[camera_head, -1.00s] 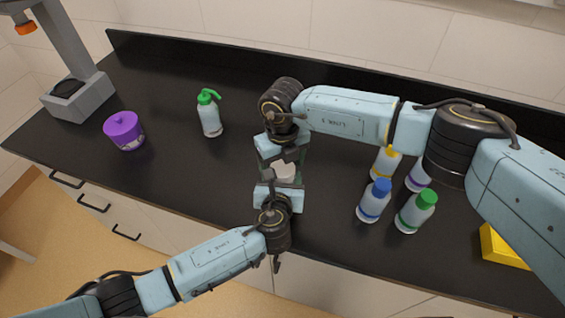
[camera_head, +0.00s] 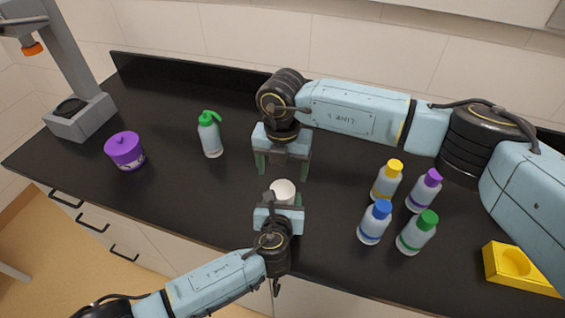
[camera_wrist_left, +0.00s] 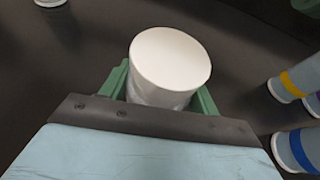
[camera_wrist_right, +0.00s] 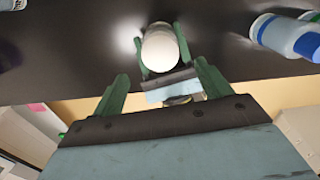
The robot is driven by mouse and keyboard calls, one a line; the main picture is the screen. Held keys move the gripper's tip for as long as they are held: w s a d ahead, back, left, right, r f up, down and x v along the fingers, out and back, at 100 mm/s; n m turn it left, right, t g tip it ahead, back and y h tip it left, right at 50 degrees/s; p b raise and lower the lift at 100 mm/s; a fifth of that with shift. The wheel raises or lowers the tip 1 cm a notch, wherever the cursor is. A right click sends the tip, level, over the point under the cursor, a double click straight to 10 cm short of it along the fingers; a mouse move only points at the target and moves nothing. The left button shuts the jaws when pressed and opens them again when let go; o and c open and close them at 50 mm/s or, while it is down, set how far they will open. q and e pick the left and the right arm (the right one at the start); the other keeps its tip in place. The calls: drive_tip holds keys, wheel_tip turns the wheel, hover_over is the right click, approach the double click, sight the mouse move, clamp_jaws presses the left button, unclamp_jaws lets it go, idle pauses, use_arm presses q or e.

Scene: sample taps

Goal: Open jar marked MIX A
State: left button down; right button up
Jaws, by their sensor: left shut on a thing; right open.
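A jar with a flat white top (camera_head: 283,192) is near the counter's front edge. My left gripper (camera_head: 284,201) is shut around it from the front. In the left wrist view the white top (camera_wrist_left: 170,57) sits above a paler body between green fingers; it also shows in the right wrist view (camera_wrist_right: 160,48). My right gripper (camera_head: 283,168) is open and empty, just behind the jar and apart from it. Its spread fingers also show in the right wrist view (camera_wrist_right: 160,85). No MIX A marking is readable on the jar.
A purple-lidded jar (camera_head: 125,150) and a green-topped spray bottle (camera_head: 210,136) stand left. Bottles with yellow (camera_head: 387,182), purple (camera_head: 424,191), blue (camera_head: 375,223) and green (camera_head: 417,233) caps stand right. A yellow block with a round recess (camera_head: 516,270) is far right. A grey stand (camera_head: 80,115) is far left.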

sight(283, 189)
drive_tip(key=m, duration=0.2)
drive_tip(key=r+m, duration=0.1)
drive_tip(key=m, duration=0.2)
drive_tip(key=shift+r, duration=0.15)
drive_tip(key=shift+m, duration=0.4)
drive_tip(key=shift+f, duration=3.95)
drive_tip(key=c, duration=1)
drive_tip(key=n, duration=0.6)
drive_tip(key=shift+n, duration=0.4)
drive_tip(key=shift+c, duration=0.2)
drive_tip(key=n, duration=0.7)
drive_tip(key=o, duration=1.1)
